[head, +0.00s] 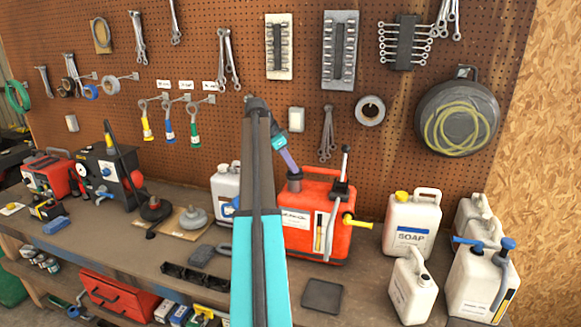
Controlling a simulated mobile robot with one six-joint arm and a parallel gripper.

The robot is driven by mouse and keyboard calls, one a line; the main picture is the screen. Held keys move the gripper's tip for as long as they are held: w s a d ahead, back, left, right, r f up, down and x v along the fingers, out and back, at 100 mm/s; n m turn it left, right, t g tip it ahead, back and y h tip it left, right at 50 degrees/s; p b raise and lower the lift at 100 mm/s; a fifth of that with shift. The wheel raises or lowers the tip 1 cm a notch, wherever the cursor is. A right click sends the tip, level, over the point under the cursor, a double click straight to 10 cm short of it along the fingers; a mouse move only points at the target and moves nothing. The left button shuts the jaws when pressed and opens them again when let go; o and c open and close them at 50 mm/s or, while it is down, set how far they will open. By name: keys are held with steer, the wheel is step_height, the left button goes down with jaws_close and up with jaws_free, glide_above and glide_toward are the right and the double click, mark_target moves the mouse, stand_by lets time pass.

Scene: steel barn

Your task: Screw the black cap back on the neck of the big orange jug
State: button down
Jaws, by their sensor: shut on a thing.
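The big orange jug (341,236) stands upright on the bench, right of my arm, with a white label on its front. My arm rises in front of the bench and bends down to the right, so my gripper (292,172) points down at the jug's top left. My gripper is shut on the black cap (294,183), a small dark piece at the jug's neck. The neck is hidden there. I cannot tell whether the cap touches it or is seated straight.
A black-handled fitting (342,180) and a yellow spout (357,222) stick out on the jug's right. A soap jug (411,226) and other white jugs stand further right. A white container (226,184) is partly behind my arm. A dark square pad (322,296) lies in front.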

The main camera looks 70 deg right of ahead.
steer(key=shift+a+f, duration=0.1)
steer(key=shift+f, duration=0.05)
steer(key=c, duration=1.8)
jaws_free()
steer(key=shift+o, duration=0.2)
steer(key=shift+s, duration=0.1)
steer(key=shift+o, duration=1.2)
steer(key=shift+r+p, duration=1.2)
steer(key=shift+r, duration=2.5)
